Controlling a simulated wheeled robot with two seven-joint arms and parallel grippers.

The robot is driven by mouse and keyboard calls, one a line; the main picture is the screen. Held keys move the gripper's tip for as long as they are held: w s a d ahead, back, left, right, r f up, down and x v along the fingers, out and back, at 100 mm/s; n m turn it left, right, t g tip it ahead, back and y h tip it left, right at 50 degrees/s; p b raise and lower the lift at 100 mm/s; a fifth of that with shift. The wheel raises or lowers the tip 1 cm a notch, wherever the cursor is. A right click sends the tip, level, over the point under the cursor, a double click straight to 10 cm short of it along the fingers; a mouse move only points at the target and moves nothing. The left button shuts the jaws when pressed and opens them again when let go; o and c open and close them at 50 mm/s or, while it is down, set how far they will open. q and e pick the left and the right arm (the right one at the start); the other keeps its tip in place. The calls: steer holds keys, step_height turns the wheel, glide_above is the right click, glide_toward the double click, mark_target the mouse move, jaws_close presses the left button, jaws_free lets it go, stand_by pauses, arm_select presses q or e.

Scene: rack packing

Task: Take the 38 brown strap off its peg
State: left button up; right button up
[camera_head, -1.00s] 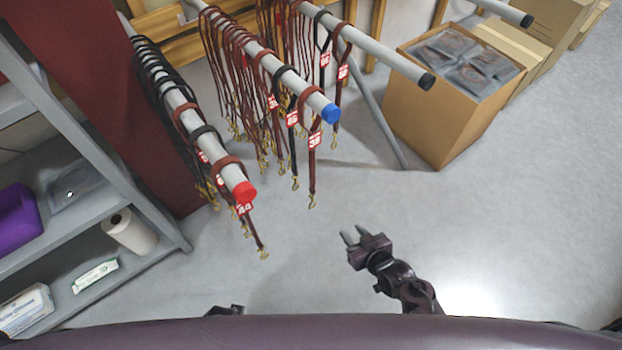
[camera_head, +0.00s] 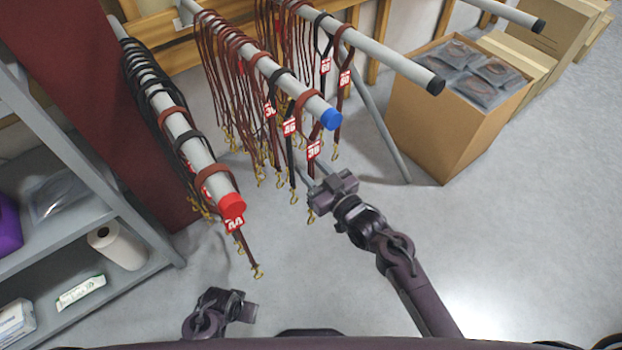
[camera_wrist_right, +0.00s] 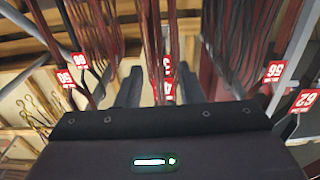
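The brown strap with the red tag 38 (camera_head: 304,101) hangs at the front of the blue-capped peg (camera_head: 298,90). Its tag (camera_head: 313,149) hangs below the cap, and its lower end is partly hidden near my right gripper. My right gripper (camera_head: 313,168) is just below and in front of that tag. In the right wrist view, its two fingers (camera_wrist_right: 159,86) stand apart, with brown straps and red tags seen between and beyond them. I cannot tell whether the 38 strap is between them. My left gripper (camera_head: 240,308) is low, at the bottom left; its fingers are unclear.
A black strap tagged 46 (camera_head: 289,127) hangs just behind. A red-capped peg (camera_head: 200,158) with black and brown straps is at left, and a black-capped peg (camera_head: 395,62) at right. A cardboard box (camera_head: 432,130) stands right; a grey shelf (camera_head: 90,170) stands left. Floor between is clear.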

jaws_close()
steer(key=shift+w, duration=0.1)
steer(key=shift+r, duration=0.1)
stand_by(0.3)
